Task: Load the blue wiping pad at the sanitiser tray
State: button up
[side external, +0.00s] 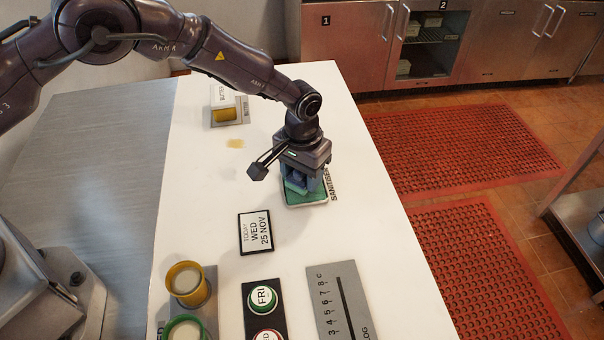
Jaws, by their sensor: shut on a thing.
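The sanitiser tray (316,198) is a flat, green-topped tray on the white counter, with the word SANITISER along its right side. My gripper (298,187) points down directly over the tray. It is shut on the blue wiping pad (296,178), which shows only in part between and below the jaws. The pad is at or just above the tray's surface; I cannot tell whether it touches. The fingers and wrist hide most of the pad and the tray's far part.
A butter holder (228,115) stands at the back left, near a yellow smear (236,143). A date sign (255,232) lies in front of the tray. Yellow and green cups (187,285), round day tokens (264,297) and a grey scale board (345,305) fill the front.

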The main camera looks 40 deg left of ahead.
jog(key=shift+r, duration=3.05)
